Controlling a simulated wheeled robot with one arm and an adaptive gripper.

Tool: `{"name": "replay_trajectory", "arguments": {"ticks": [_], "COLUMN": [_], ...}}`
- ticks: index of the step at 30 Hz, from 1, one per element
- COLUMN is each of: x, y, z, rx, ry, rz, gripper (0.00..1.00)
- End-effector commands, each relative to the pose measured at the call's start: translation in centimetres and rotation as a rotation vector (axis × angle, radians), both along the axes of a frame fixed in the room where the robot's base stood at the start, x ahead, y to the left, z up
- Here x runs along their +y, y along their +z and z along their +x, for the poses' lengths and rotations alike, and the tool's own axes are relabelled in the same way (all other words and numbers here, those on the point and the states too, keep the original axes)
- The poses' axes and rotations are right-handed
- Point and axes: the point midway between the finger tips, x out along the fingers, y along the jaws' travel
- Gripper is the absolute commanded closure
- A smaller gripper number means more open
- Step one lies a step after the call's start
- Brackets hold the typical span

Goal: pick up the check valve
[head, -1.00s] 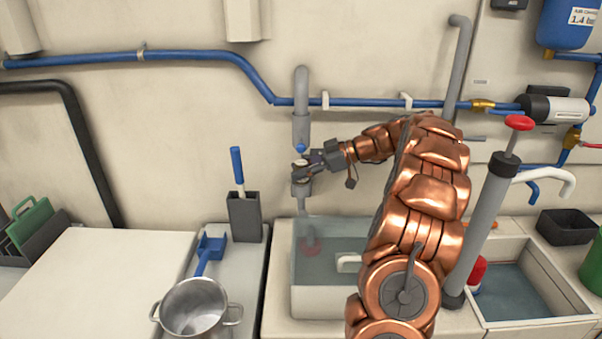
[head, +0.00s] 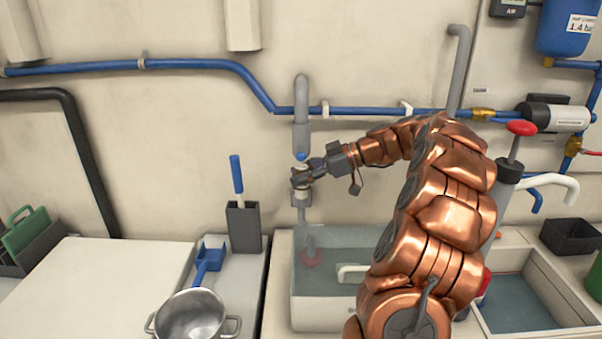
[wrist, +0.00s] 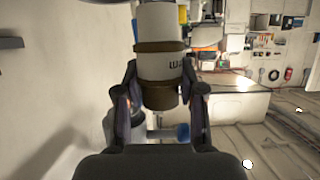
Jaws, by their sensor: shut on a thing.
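The check valve (wrist: 160,65) is a white cylinder with brown bands and part of a dark printed word, upright between my fingers in the wrist view. My gripper (wrist: 158,88) is shut on it, one dark finger on each side near the lower band. In the head view my gripper (head: 303,178) is at the vertical grey pipe on the wall, above the sink. There my fingers hide most of the valve (head: 301,168). I cannot tell whether the valve is apart from the pipe ends.
The grey pipe (head: 301,95) has a blue knob (head: 301,156) just above my gripper. A blue horizontal pipe (head: 375,111) runs behind. Below are a water-filled sink (head: 320,315), a grey holder (head: 243,228) and a metal pot (head: 190,318). A hand pump (head: 508,172) stands right of my arm.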

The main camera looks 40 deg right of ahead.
Motion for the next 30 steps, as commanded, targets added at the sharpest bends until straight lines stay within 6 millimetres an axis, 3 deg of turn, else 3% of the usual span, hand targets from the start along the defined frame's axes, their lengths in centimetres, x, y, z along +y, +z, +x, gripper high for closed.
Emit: {"name": "replay_trajectory", "arguments": {"ticks": [18, 30], "x": [5.9, 8.3], "y": [-0.1, -0.1], "z": [-7.8, -10.9], "rx": [-0.002, 0.0], "ry": [0.0, 0.001], "rz": [-0.001, 0.003], "gripper": [1.0, 1.0]}}
